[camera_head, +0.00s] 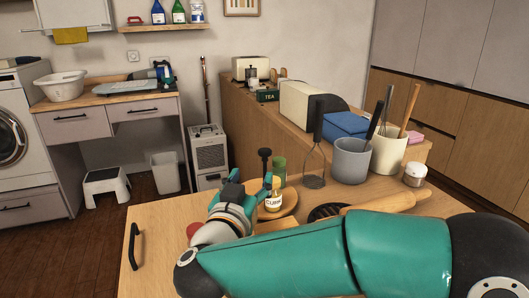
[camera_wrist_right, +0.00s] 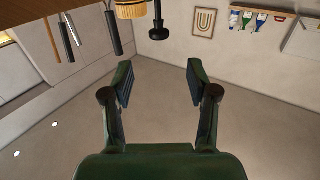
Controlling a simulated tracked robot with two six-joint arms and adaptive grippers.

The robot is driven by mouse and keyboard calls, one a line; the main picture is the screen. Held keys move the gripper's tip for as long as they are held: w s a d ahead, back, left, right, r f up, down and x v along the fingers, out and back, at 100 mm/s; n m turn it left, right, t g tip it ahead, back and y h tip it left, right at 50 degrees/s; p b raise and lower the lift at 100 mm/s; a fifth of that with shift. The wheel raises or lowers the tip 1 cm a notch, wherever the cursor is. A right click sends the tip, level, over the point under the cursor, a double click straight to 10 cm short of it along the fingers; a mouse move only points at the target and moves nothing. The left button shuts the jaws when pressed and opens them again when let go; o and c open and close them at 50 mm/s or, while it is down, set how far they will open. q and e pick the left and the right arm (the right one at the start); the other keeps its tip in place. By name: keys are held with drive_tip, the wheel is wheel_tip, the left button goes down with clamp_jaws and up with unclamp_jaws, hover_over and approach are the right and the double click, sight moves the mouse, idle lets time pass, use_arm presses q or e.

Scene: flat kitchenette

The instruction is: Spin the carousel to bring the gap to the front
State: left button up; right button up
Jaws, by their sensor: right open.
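The carousel (camera_head: 291,206) is a round wooden turntable on the counter, mostly hidden behind my right gripper and arm. A jar labelled like cumin (camera_head: 274,203), a green-topped jar (camera_head: 280,172) and a tall dark-topped item (camera_head: 265,158) stand on or beside it. The gap is hidden or cannot be made out. My right gripper (camera_head: 252,184) is at the carousel's left side, close to the jars; contact cannot be told. In the right wrist view its two fingers (camera_wrist_right: 160,84) are spread with nothing between them. My left gripper is not in view.
Right of the carousel stand a masher (camera_head: 315,150), a grey crock (camera_head: 351,160) and a cream utensil crock (camera_head: 389,151).

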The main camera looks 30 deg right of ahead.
sight(263, 156)
drive_tip(key=x, duration=1.2)
drive_tip(key=shift+w+d, duration=0.2)
drive_tip(key=shift+w, duration=0.05)
clamp_jaws()
